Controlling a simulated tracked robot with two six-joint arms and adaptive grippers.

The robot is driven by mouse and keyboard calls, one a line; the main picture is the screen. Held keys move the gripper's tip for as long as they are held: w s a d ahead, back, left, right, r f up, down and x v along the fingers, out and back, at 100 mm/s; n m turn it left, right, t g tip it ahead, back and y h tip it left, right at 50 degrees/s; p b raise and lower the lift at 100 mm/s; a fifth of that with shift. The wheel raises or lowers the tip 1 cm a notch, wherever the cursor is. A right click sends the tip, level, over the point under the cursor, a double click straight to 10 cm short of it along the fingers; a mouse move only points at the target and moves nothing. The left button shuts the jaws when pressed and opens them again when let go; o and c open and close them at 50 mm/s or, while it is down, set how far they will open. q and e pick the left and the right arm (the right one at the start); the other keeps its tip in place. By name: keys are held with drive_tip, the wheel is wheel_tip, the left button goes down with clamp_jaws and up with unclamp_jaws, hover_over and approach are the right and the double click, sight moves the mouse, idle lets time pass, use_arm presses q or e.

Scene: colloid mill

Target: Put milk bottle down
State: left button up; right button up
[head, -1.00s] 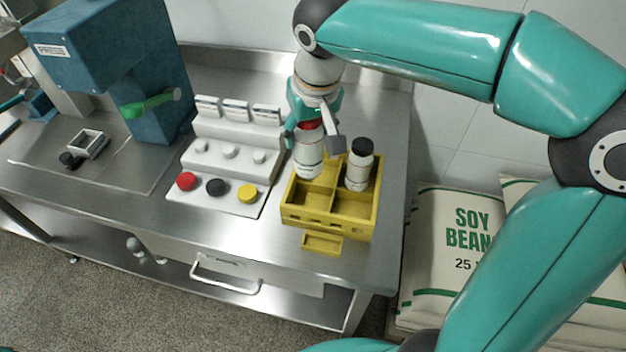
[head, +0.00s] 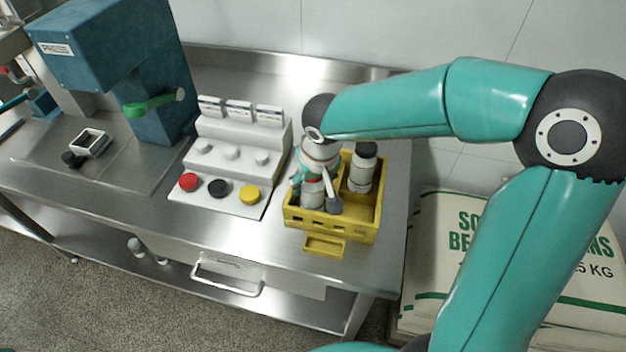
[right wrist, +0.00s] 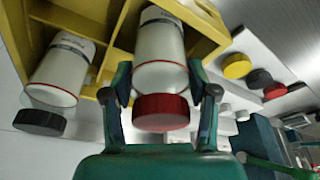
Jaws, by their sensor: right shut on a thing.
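My right gripper (head: 316,180) is shut on a white bottle with a red cap (right wrist: 160,50). The bottle is upright and its lower part is inside the left side of a yellow divided crate (head: 330,229). In the head view, my gripper and the crate hide much of the bottle. I cannot tell whether its base touches the crate floor. In the right wrist view, the fingers (right wrist: 158,80) sit on both sides of the bottle just below the cap. A white bottle with a black cap (head: 361,175) stands in the crate's back right part. My left gripper is not in view.
Left of the crate is a white stepped stand (head: 232,170) with red, black and yellow knobs. A blue machine (head: 120,60) with a green handle stands farther left on the steel table (head: 150,215). Soy bean sacks (head: 440,280) lie right of the table.

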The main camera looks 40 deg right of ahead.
drive_tip(key=o, duration=1.4)
drive_tip(key=shift+r, duration=0.1)
drive_tip(key=v, duration=1.2)
drive_tip(key=shift+s, duration=0.1)
